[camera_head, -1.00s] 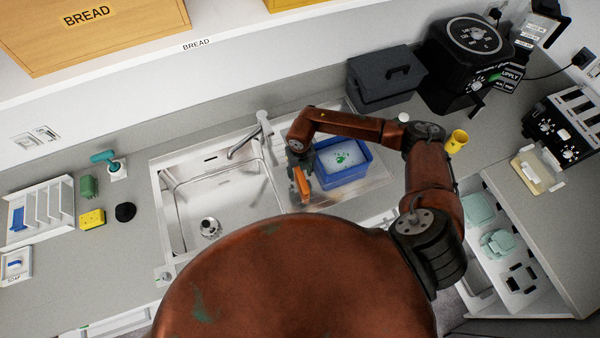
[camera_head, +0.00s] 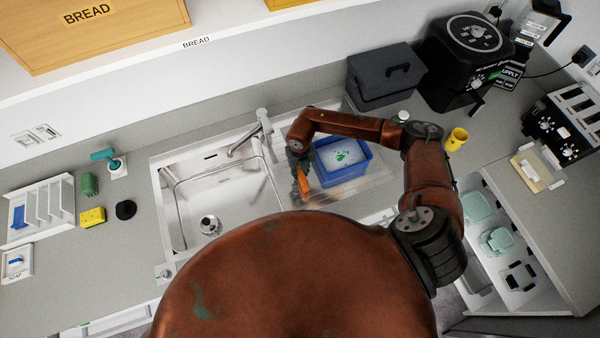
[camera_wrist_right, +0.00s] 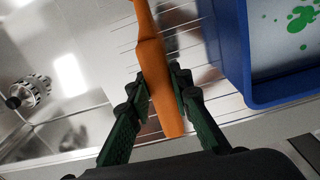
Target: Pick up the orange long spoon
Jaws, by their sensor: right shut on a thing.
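The orange long spoon (camera_wrist_right: 152,62) runs up through the middle of the right wrist view, with its lower part between the fingers. My right gripper (camera_wrist_right: 160,82) has dark green fingers closed on both sides of it. In the head view the spoon (camera_head: 304,184) shows as a short orange piece at my right gripper (camera_head: 300,168), left of the blue tub. The far end of the spoon is cut off by the top of the wrist view. I cannot tell whether it touches the drainboard. My left gripper is not in view.
A blue tub (camera_head: 368,170) with whitish water and green spots stands close to the right of the spoon. The sink basin (camera_head: 225,195) and its tap (camera_head: 263,122) are on the left. A dark grey box (camera_head: 385,78) stands behind.

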